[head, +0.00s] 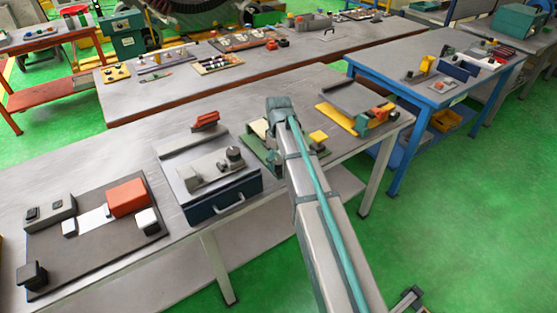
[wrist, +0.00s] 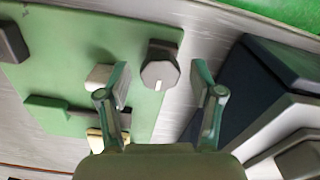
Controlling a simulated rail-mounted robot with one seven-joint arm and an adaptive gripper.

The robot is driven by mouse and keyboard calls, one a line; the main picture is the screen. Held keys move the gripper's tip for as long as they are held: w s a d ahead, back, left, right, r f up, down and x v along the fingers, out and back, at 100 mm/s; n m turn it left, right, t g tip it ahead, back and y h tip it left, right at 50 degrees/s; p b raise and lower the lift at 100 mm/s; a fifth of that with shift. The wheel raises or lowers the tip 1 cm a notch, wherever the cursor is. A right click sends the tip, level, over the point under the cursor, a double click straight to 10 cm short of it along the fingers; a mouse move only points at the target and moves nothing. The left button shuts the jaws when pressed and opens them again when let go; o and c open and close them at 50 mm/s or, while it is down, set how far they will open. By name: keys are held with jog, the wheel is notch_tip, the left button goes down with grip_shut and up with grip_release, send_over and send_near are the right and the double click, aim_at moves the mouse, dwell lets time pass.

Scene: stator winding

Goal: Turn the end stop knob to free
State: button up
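A grey, many-sided knob (wrist: 160,64) with a white pointer line sits near the edge of a green board (wrist: 75,60). In the wrist view the pointer line is toward the bottom of the picture. My gripper (wrist: 161,84) is open, with one finger on each side of the knob in the picture and clear gaps to it. I cannot tell how far above the knob the fingertips are. In the head view my arm covers much of the green board (head: 252,150), and the knob and fingers are hidden. No label is readable.
In the wrist view a pale block (wrist: 99,76) is beside the left finger, and a dark block (wrist: 11,42) is farther left. A dark blue box (head: 222,200) with a handle stands beside the green board. A yellow-edged fixture (head: 338,119) is on the other side.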

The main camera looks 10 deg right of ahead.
aim_at(279, 162)
jog(key=shift+r, duration=0.1)
notch_tip(279, 162, up, 12)
dwell(0.7)
